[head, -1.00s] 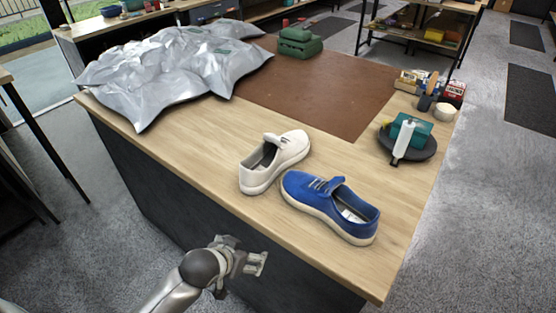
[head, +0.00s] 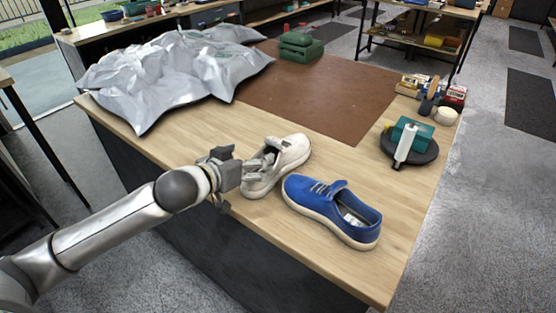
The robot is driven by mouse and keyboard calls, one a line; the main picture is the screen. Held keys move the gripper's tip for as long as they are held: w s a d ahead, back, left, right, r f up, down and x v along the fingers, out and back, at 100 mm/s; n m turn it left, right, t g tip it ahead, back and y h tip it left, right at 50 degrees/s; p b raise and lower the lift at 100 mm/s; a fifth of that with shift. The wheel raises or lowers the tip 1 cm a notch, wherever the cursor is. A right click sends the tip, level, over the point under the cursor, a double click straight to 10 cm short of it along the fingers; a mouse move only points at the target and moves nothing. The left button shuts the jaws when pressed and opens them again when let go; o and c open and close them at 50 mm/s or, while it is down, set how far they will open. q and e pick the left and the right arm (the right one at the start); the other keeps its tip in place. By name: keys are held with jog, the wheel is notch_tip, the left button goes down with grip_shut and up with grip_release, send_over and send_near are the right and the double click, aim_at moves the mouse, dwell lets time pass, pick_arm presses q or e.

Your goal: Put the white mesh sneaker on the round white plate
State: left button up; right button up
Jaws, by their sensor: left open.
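The white sneaker (head: 291,153) sits upright near the table's front edge, its toe toward the back right. My left gripper (head: 253,168) comes in from the left at the sneaker's heel. I see no clear round white plate; a dark round tray (head: 428,157) is at the right. My right gripper is not in view.
A blue sneaker (head: 330,208) stands close to the right of the white one. A teal box (head: 411,133) and a white tube (head: 405,146) are on the dark tray. A brown mat (head: 320,95), crumpled silver sheet (head: 165,75) and green object (head: 300,47) lie behind.

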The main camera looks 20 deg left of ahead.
pick_arm(q)
send_near(270, 149)
jog(key=shift+w+d+r+p, duration=0.3)
jog(key=shift+w+d+p, duration=0.1)
jog(key=shift+w+d, duration=0.5)
jog(key=shift+w+d+f, duration=0.1)
jog(key=shift+w+d, duration=0.05)
jog(key=shift+w, duration=0.2)
jog(key=shift+p+x, duration=0.7)
jog(key=shift+x, duration=1.45)
jog(key=shift+f, duration=0.1)
jog(key=shift+s, duration=0.1)
jog(key=c, duration=2)
